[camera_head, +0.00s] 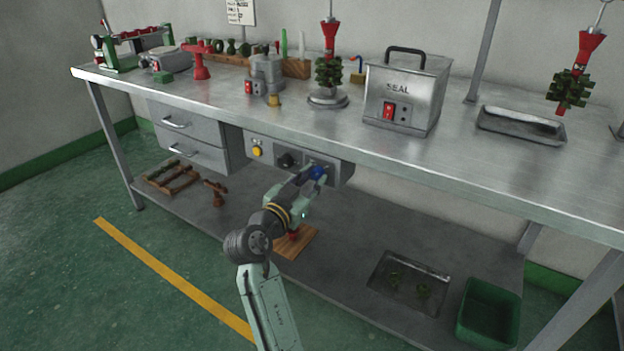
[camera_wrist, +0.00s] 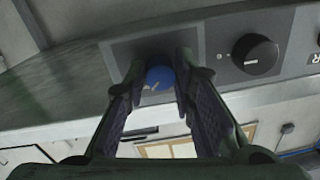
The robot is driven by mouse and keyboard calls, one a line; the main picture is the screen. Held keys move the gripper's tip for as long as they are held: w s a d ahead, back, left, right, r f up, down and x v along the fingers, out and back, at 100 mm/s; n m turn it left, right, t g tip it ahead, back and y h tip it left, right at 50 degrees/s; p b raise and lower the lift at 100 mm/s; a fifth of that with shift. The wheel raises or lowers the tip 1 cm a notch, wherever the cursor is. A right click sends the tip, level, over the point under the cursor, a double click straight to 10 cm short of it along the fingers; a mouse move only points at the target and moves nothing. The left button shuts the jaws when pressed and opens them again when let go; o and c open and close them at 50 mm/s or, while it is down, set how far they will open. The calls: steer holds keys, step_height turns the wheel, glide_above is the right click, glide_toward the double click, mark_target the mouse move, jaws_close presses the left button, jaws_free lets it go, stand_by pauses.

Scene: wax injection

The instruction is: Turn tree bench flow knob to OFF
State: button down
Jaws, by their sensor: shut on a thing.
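The control panel (camera_head: 262,140) hangs under the front edge of the steel bench (camera_head: 240,98). It carries a yellow button (camera_head: 257,151), a black knob (camera_head: 288,159) and a blue knob (camera_head: 317,172) at its right. My gripper (camera_head: 313,178) is at the blue knob. In the wrist view the blue knob (camera_wrist: 159,77) sits between the two fingertips, which close on its sides. The black knob (camera_wrist: 255,54) is to the right of the fingers, apart from them. The fingers partly hide the blue knob, and I cannot read its setting.
Drawers (camera_head: 188,137) are left of the panel. The bench top holds a SEAL box (camera_head: 407,93), a tray (camera_head: 521,127) and wax trees. The lower shelf (camera_head: 350,275) bears a wooden board, a metal tray (camera_head: 410,284) and a green bin (camera_head: 488,313). Floor at left is open.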

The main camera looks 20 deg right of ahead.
steer(key=n+p, duration=0.2)
steer(key=n, duration=0.2)
steer(key=shift+r+n, duration=0.15)
steer(key=shift+n, duration=0.15)
steer(key=n+p, duration=0.3)
steer(key=n, duration=0.1)
steer(key=shift+r, duration=0.15)
steer(key=n+p, duration=0.4)
steer(key=n, duration=0.1)
steer(key=shift+r+n+g, duration=0.1)
steer(key=shift+n+g, duration=0.2)
steer(key=shift+g, duration=0.1)
steer(key=shift+n+p, duration=1.4)
steer(key=shift+n, duration=0.2)
steer(key=c, duration=1.3)
jaws_free()
steer(key=shift+d+f, duration=0.1)
steer(key=shift+f, duration=0.1)
steer(key=shift+c, duration=0.2)
